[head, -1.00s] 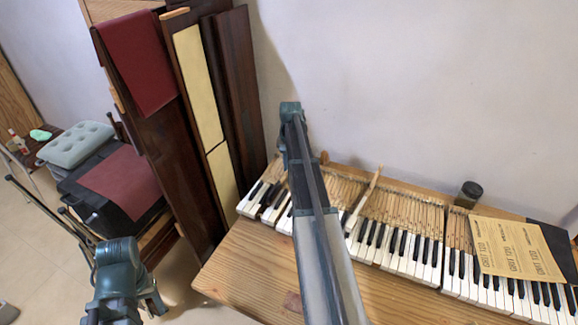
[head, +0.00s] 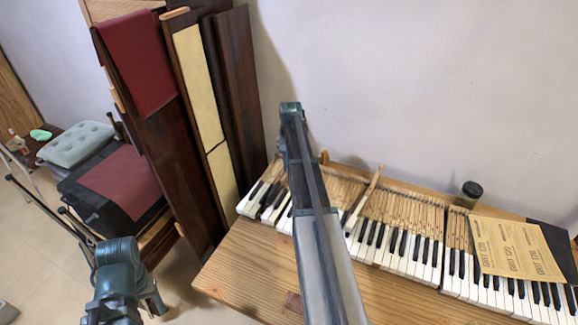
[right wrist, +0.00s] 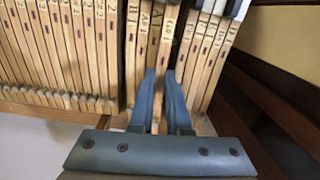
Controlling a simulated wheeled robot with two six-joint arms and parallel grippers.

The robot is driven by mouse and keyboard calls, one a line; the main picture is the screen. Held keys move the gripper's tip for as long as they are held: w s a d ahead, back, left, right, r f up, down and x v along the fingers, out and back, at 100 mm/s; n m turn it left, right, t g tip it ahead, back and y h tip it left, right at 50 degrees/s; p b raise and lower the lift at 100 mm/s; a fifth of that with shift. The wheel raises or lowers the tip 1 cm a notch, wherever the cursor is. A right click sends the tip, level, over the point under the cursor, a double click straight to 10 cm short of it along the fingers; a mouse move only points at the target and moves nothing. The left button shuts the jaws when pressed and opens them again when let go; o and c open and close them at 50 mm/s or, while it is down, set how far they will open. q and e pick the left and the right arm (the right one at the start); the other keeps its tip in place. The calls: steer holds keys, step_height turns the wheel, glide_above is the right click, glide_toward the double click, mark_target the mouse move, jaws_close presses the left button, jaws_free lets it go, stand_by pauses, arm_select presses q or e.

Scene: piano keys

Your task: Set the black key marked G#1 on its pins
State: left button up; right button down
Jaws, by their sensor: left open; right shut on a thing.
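In the right wrist view my right gripper (right wrist: 164,78) is shut on a long wooden key stick (right wrist: 165,45), apparently the G#1 key; its small lettering is hard to read. The held stick lies between neighbouring sticks and runs nearly parallel to them. Its pins are hidden, so I cannot tell whether it is seated. In the head view my right arm crosses the left part of the keyboard and hides its gripper. My left gripper (head: 150,301) is open and empty at the lower left, away from the keys.
The keyboard (head: 400,250) lies on a wooden bench (head: 240,265). Tall dark panels (head: 190,130) stand to the left.

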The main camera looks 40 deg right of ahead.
steer(key=shift+f+b, duration=0.6)
steer(key=shift+f, duration=0.05)
steer(key=c, duration=1.2)
jaws_free()
steer(key=shift+r, duration=0.1)
steer(key=shift+r+p, duration=1.05)
steer(key=shift+p, duration=0.1)
steer(key=o, duration=0.5)
steer(key=shift+o, duration=0.2)
steer(key=shift+r, duration=0.1)
